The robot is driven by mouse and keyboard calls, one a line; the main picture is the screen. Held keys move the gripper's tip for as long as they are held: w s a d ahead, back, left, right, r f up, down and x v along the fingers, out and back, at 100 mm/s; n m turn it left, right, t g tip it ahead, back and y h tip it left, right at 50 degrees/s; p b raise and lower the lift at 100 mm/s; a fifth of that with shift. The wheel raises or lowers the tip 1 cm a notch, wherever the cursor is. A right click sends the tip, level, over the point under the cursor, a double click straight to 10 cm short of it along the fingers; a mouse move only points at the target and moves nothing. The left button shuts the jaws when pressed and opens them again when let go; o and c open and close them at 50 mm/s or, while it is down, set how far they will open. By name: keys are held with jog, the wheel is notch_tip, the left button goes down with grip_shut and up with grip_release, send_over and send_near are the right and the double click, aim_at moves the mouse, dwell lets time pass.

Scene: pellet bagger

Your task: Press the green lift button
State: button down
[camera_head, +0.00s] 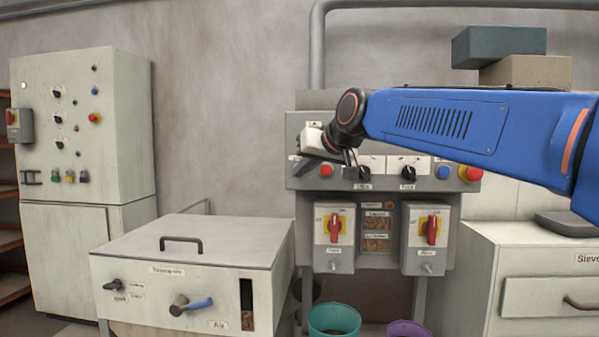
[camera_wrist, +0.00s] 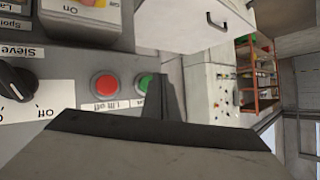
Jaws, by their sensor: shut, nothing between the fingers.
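The green lift button (camera_wrist: 145,83) sits on the grey panel in the wrist view, beside a red button (camera_wrist: 106,87) with a "Lift off" label below it. My gripper (camera_wrist: 162,82) is shut and empty. Its dark fingertips are right beside the green button and overlap its edge in the wrist view; I cannot tell whether they touch it. In the head view my gripper (camera_head: 303,165) is in front of the control box's left end, left of the red button (camera_head: 326,170). The green button cannot be made out there, probably hidden by the gripper.
The control box (camera_head: 298,125) also carries black knobs (camera_head: 408,173), a blue button (camera_head: 443,172) and a red emergency stop (camera_head: 470,173). Two red-handled switches (camera_head: 335,228) hang below. A lidded white cabinet (camera_head: 185,235) stands lower left, a teal bucket (camera_head: 333,318) below.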

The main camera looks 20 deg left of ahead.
jog(key=shift+w, duration=0.1)
dwell(0.5)
jog(key=shift+w+a, duration=0.1)
jog(key=shift+w, duration=0.25)
jog(key=shift+w+a, duration=0.1)
jog(key=shift+w, duration=0.2)
dwell(0.6)
jog(key=shift+s, duration=0.15)
jog(key=shift+s+d, duration=0.2)
jog(key=shift+s, duration=0.4)
jog(key=s+d, duration=0.1)
jog(key=s, duration=0.5)
jog(key=shift+d, duration=0.2)
jog(key=shift+w+d, duration=0.1)
dwell(0.5)
